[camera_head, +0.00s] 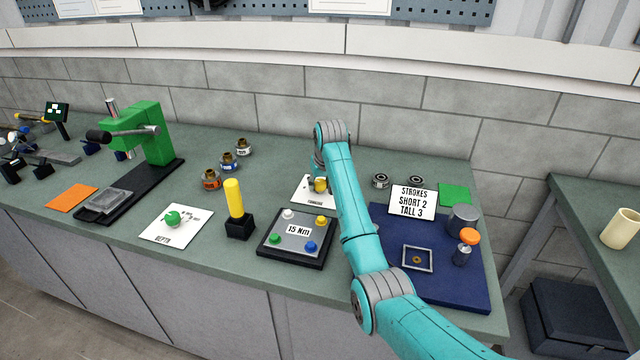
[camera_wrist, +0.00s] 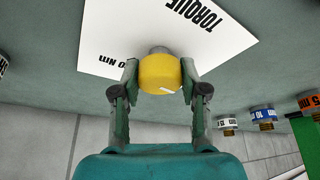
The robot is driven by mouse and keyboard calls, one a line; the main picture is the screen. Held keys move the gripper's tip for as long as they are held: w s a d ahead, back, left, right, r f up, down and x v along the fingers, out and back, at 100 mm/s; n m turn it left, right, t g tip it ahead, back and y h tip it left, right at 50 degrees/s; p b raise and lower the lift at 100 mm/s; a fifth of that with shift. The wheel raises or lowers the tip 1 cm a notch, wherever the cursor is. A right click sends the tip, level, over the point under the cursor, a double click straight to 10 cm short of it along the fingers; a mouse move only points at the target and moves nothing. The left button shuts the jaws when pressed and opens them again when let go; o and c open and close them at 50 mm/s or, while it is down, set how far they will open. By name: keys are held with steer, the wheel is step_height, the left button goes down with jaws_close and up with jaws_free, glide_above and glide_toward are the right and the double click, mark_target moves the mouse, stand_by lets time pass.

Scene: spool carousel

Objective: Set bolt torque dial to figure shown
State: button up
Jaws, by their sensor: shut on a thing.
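The yellow torque dial (camera_wrist: 158,74) sits on a white card (camera_wrist: 112,38) lettered "TORQUE" and, partly hidden, "0 Nm". A short white mark shows on the dial's face, toward the lower right in the wrist view. My gripper (camera_wrist: 160,84) is shut on the dial, one finger on each side. In the head view the dial (camera_head: 320,185) shows beside my arm, which covers part of its card (camera_head: 308,198). A sign (camera_head: 298,231) reading "15 Nm" lies on a grey-and-black panel (camera_head: 272,236) with coloured corner knobs.
Several small labelled parts (camera_head: 228,161) stand left of the dial. A yellow post (camera_head: 234,205) stands on a black block. A green press (camera_head: 145,135) is farther left.

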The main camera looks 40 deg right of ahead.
steer(key=shift+m, duration=0.4)
steer(key=m+h, duration=0.1)
steer(key=m, duration=0.1)
steer(key=shift+m, duration=0.3)
steer(key=m+g, duration=0.1)
steer(key=m, duration=0.1)
steer(key=m+h, duration=0.1)
steer(key=m, duration=0.1)
steer(key=shift+m+g+h, duration=0.3)
steer(key=shift+g, duration=0.1)
steer(key=m+g, duration=0.1)
steer(key=m, duration=0.2)
steer(key=shift+m, duration=0.3)
steer(key=m+g, duration=0.1)
steer(key=m, duration=0.3)
steer(key=shift+g, duration=0.4)
steer(key=o, duration=1.1)
steer(key=shift+h, duration=0.3)
